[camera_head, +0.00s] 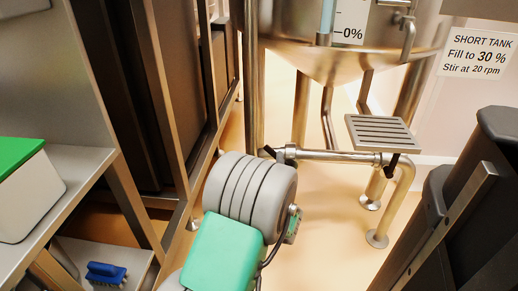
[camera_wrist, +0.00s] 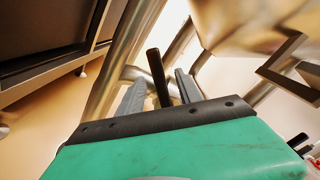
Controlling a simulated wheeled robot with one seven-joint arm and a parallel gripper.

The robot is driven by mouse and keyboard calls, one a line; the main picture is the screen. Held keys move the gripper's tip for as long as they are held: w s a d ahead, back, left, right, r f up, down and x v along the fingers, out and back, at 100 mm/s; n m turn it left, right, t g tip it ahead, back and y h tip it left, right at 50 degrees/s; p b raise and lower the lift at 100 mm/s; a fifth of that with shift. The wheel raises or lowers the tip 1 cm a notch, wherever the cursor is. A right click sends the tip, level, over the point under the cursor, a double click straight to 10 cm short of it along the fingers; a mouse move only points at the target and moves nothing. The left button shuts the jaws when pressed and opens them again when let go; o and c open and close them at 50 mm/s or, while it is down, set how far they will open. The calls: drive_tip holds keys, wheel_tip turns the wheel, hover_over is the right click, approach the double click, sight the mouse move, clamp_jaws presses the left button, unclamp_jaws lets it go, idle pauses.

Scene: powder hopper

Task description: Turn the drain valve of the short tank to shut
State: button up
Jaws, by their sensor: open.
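The short tank (camera_head: 330,62) is a steel vessel with a cone bottom, at the top middle of the head view. A drain pipe (camera_head: 335,156) runs level below it, with a dark valve handle (camera_head: 268,152) at its left end and another dark lever (camera_head: 391,165) at its right end. In the wrist view, my gripper (camera_wrist: 159,78) is open, with a grey finger on each side of an upright black handle (camera_wrist: 158,76). The handle stands between the fingers, with visible gaps. My fingers are hidden behind my wrist in the head view.
Tank legs (camera_head: 301,108) stand close around the pipe. A slotted step (camera_head: 380,132) is above the pipe on the right. A dark bin-like object (camera_head: 490,160) is at the right.

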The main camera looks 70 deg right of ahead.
sight(273, 150)
drive_tip(key=shift+w, duration=0.2)
drive_tip(key=shift+w+d, duration=0.15)
drive_tip(key=shift+d, duration=0.25)
drive_tip(key=b+x, duration=0.1)
drive_tip(key=x, duration=0.5)
drive_tip(key=shift+f, duration=0.15)
drive_tip(key=shift+w+d, duration=0.1)
drive_tip(key=shift+d, duration=0.35)
drive_tip(key=shift+c, duration=0.5)
clamp_jaws()
